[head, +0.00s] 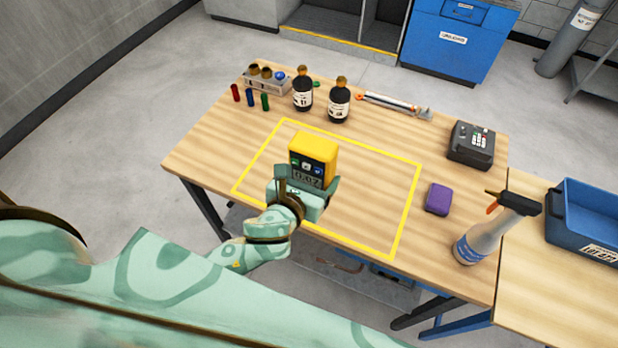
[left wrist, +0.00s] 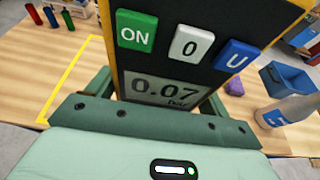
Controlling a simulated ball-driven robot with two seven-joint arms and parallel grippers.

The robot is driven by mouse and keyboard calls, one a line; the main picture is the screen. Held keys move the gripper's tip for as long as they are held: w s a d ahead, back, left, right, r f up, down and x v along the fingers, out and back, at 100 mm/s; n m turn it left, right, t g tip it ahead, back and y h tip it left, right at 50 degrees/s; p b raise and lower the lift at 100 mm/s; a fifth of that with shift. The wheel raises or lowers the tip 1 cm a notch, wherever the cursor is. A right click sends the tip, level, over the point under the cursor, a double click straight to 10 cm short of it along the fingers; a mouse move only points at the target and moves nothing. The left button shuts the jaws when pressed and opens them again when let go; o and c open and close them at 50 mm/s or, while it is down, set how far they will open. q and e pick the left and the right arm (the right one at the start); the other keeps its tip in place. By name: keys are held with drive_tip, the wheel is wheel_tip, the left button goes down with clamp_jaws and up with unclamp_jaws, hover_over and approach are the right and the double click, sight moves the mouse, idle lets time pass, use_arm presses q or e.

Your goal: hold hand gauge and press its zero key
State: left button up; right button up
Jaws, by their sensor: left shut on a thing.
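A yellow hand gauge (head: 313,154) with a dark face is held upright above the table, inside the yellow outline. My left gripper (head: 310,186) is shut on the lower part of the gauge. In the left wrist view the gauge face (left wrist: 190,70) shows a green ON key (left wrist: 136,30), a white 0 key (left wrist: 191,44) and a blue U key (left wrist: 237,55). The grey display (left wrist: 165,90) below them reads 0.07, with a unit under it. My right gripper is not in view.
Two dark bottles (head: 303,92), a rack (head: 267,80) and small coloured cylinders (head: 250,97) stand at the back left. A purple block (head: 438,199), a dark keypad box (head: 471,145) and a spray bottle (head: 486,232) are at the right. The outlined area (head: 375,190) is otherwise clear.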

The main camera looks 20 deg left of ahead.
use_arm(q)
drive_tip(key=w+p, duration=0.1)
drive_tip(key=w, duration=1.1)
drive_tip(key=shift+w+d+p, duration=0.25)
drive_tip(key=shift+p, duration=0.05)
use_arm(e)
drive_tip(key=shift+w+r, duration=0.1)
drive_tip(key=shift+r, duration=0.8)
use_arm(q)
drive_tip(key=shift+f+b, duration=4.75)
drive_tip(key=shift+f, duration=1.7)
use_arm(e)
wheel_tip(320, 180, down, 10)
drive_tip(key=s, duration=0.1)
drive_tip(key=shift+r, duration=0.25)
use_arm(q)
drive_tip(key=shift+s+f, duration=0.15)
drive_tip(key=shift+f, duration=0.05)
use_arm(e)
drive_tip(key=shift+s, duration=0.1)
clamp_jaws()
